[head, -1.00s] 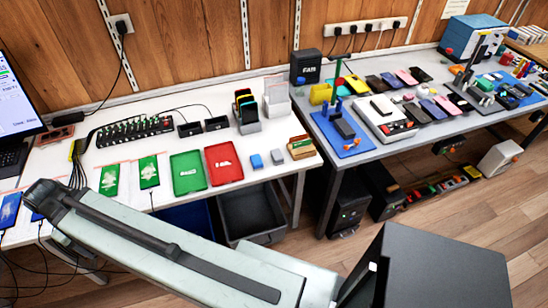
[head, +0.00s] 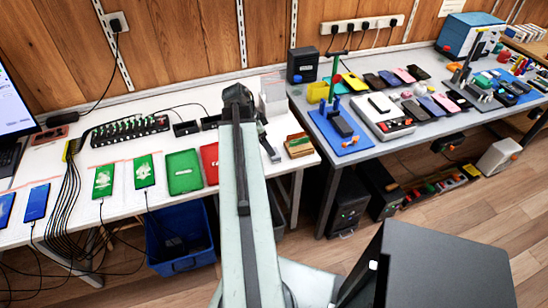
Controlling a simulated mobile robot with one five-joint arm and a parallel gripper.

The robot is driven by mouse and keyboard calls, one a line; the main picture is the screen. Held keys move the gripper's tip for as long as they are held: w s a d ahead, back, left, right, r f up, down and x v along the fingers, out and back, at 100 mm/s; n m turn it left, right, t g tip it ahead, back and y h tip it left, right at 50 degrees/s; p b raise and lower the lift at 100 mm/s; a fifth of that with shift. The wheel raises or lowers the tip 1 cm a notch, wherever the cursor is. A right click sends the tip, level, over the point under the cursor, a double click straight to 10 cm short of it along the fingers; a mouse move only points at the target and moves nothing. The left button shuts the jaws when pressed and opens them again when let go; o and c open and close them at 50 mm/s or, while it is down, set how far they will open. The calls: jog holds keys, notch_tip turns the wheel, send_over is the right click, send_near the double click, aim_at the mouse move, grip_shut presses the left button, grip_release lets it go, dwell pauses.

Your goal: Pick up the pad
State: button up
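A small grey block (head: 274,156), which may be the pad, shows at the front edge of the white table, just right of my arm. A similar blue block seen beside it earlier is now hidden behind my arm. My gripper (head: 265,137) is mostly hidden behind my raised arm. Only a dark part of it shows, low over the table by the grey block. I cannot tell whether its fingers are open, shut or touching anything.
A wooden box (head: 298,146) stands right of the grey block. A red tray (head: 210,163), partly covered by my arm, and a green tray (head: 184,171) lie to the left. A blue bin (head: 180,240) is under the table. The grey table (head: 345,172) at right is crowded.

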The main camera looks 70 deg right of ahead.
jog(key=b+x, duration=0.7)
jog(key=x, duration=0.1)
jog(key=shift+w+a+f, duration=0.1)
jog(key=shift+w, duration=0.05)
jog(key=c, duration=1.5)
jog(key=shift+o, duration=0.2)
notch_tip(320, 180, up, 10)
jog(key=p, duration=1)
jog(key=shift+r, duration=0.25)
jog(key=o, duration=0.5)
jog(key=c, duration=0.3)
jog(key=shift+c, duration=0.2)
